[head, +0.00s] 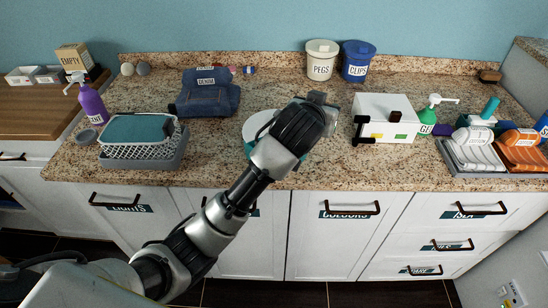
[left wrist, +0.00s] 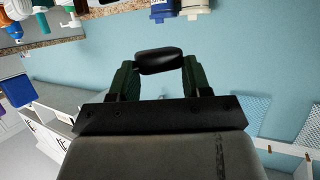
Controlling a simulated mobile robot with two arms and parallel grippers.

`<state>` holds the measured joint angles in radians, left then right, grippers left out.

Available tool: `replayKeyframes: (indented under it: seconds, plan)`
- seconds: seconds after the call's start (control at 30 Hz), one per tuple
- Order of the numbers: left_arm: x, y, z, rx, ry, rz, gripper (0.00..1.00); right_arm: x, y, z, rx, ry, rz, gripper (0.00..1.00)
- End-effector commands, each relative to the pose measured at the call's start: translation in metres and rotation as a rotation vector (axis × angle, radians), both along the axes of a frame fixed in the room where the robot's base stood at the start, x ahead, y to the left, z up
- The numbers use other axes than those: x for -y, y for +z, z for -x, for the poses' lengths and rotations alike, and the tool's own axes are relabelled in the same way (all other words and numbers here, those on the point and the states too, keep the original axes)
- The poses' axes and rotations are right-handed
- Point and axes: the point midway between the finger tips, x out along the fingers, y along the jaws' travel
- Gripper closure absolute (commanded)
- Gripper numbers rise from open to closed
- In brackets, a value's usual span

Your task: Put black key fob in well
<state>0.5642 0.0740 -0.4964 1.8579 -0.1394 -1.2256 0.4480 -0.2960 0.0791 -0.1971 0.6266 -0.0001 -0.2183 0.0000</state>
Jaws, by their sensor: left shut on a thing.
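My left gripper (head: 320,104) is above the middle of the granite counter in the head view. In the left wrist view its two fingers (left wrist: 162,68) are shut on a smooth black key fob (left wrist: 162,61), which lies across the fingertips. The fob is hidden or too small to tell in the head view. I cannot tell which thing is the well. A round white and teal thing (head: 255,126) is partly hidden behind my left arm. A white box (head: 385,107) with a small dark block stands to the right of the gripper. My right gripper is not in view.
The granite counter (head: 290,78) has free room at the back. A pegs tub (head: 321,62) and a clips tub (head: 358,63) stand there. Folded denim (head: 206,97) and a basket (head: 143,145) are at left. A green pump bottle (head: 428,116) and bottles in a tray (head: 460,168) are at right.

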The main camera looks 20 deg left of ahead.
Motion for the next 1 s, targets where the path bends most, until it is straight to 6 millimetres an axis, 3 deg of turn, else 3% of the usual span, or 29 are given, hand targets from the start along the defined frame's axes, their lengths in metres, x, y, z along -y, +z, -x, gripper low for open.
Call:
replayKeyframes:
  seconds: [0.2,0.4,0.57,0.83,1.0]
  plan:
    - [-0.053,-0.030,0.008,-0.005,0.005,-0.007,0.75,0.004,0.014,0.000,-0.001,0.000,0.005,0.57]
    - [-0.088,-0.051,0.013,-0.003,0.003,-0.004,0.75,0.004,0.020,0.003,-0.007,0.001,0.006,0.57]
    - [-0.099,-0.059,0.015,-0.001,0.003,-0.001,0.75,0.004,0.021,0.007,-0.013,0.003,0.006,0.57]
    - [-0.099,-0.095,0.015,-0.003,0.003,-0.001,0.75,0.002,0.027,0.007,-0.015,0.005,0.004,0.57]
    - [-0.099,-0.099,0.015,0.001,0.002,0.000,0.75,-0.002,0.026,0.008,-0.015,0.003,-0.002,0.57]
